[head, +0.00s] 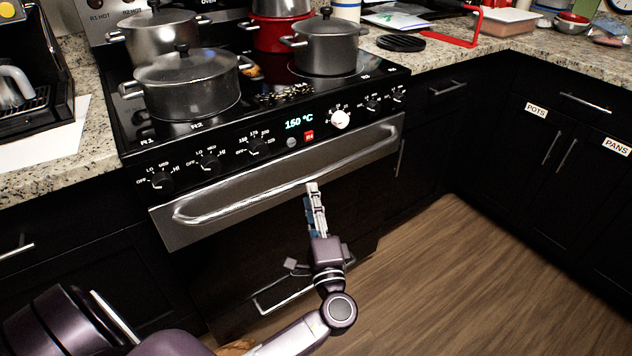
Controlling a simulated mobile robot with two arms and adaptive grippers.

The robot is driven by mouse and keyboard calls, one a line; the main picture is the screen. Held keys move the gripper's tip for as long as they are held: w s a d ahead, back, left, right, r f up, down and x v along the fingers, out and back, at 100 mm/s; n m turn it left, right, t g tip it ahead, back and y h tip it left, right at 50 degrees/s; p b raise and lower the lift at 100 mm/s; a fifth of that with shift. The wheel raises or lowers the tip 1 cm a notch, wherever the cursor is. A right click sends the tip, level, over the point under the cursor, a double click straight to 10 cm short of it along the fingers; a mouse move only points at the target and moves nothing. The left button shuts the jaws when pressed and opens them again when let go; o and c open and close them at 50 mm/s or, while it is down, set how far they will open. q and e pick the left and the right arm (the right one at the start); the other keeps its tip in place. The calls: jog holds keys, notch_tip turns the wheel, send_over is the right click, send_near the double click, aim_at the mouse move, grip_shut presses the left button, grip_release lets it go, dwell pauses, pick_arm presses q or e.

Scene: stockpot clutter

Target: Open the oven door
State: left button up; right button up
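The oven door (240,219) is on the front of the black stove and looks shut. Its upper part is a silver panel with a long bar handle (235,205) running across it. My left gripper (312,187) comes up from below, in front of the door. Its fingertips are by the right-hand part of the handle, at or just below the bar. I see the fingers nearly edge-on, so I cannot tell whether they are apart or touch the bar. My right gripper is not in view.
Above the door is the control panel (280,145) with several knobs and a display reading 150 °C. Lidded pots (192,88) stand on the cooktop. A lower handle (262,305) shows beneath the door. Cabinets (575,135) close the right side.

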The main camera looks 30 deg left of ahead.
aim_at(307, 180)
pick_arm(q)
jog(key=x, duration=0.6)
jog(key=shift+w+a, duration=0.15)
jog(key=shift+a, duration=0.05)
jog(key=shift+c, duration=0.2)
grip_shut()
jog(key=shift+f, duration=0.1)
